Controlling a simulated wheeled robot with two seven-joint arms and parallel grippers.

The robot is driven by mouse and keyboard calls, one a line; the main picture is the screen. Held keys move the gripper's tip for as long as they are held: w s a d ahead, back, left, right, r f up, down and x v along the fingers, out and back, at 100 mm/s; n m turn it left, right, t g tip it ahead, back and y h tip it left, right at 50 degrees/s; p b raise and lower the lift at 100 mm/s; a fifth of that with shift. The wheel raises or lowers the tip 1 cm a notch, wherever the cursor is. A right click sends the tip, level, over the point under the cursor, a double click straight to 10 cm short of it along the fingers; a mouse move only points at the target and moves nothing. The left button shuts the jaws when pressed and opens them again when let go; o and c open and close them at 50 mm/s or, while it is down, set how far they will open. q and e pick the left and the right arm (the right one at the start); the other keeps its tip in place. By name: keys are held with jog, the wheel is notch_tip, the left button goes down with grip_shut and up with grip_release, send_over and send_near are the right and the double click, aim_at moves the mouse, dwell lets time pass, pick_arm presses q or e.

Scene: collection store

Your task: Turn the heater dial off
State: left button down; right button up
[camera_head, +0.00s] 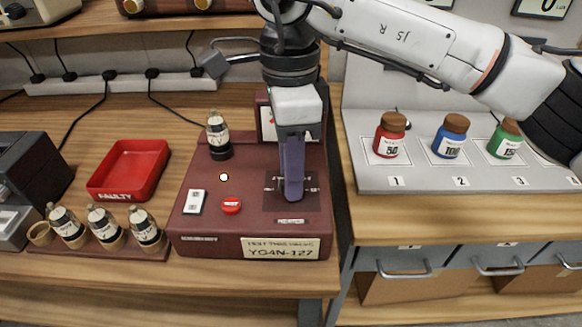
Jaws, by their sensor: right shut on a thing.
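The dark red valve tester (212,247) stands on the wooden bench, with a plate reading "TEST THIS VALVE YG4N-127". My right gripper (293,197) comes down from above onto the dark dial panel (272,206) at the tester's right. It is shut on the heater dial, which its fingers hide. The dial's pointer and setting cannot be made out; small white marks show on both sides of the fingers. A valve (218,136) stands upright in a socket at the tester's back left. A small pale yellow round lamp (224,177) looks lit. My left gripper is not in view.
On the tester are a white switch (194,201) and a red button (231,205). A red "FAULTY" tray (129,171) looks empty at left. Several valves stand in a wooden rack (110,248). Red (390,135), blue (450,136) and green (504,139) jars stand on a grey shelf at right.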

dwell(0.4)
jog(key=o, duration=1)
jog(key=shift+o, duration=0.2)
notch_tip(320, 180, up, 10)
jog(key=shift+w+r, duration=0.2)
jog(key=shift+w, duration=0.1)
jog(key=shift+r+p, duration=0.1)
jog(key=shift+p, duration=0.3)
